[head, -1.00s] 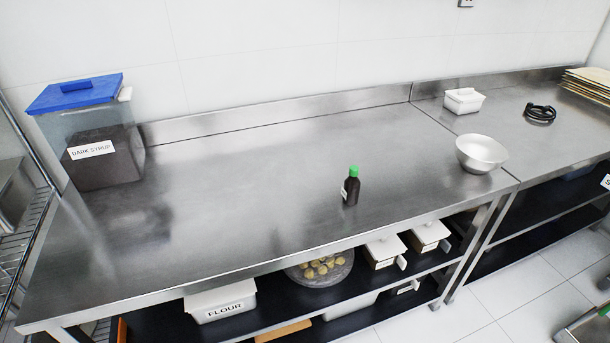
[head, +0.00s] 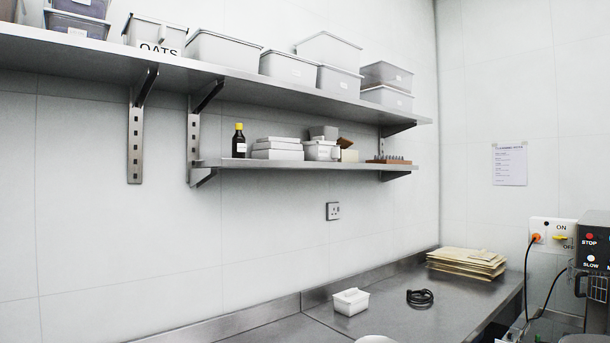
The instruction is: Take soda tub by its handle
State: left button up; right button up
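No tub with a readable soda label shows in the head view. A small white tub with a small label (head: 318,152) stands on the lower wall shelf; I cannot read its label. A small white lidded container (head: 351,302) sits on the steel counter, with no label that I can read. Neither of my grippers is in view.
The upper wall shelf (head: 228,72) bears several grey tubs, one marked OATS (head: 156,32). The lower wall shelf (head: 290,164) also bears a dark bottle with a yellow cap (head: 239,141). A black coiled item (head: 420,298) and stacked tan sheets (head: 467,262) lie on the counter (head: 385,322). A machine (head: 594,250) stands at right.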

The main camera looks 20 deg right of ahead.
aim_at(322, 152)
jog(key=i+l, duration=0.15)
jog(key=l, duration=0.2)
jog(key=i+l, duration=0.15)
jog(key=l, duration=0.25)
jog(key=i+l+u, duration=0.1)
jog(key=l, duration=0.25)
jog(key=i+l, duration=0.2)
jog(key=l, duration=0.2)
jog(key=i+l+u, duration=0.1)
jog(key=l, duration=0.25)
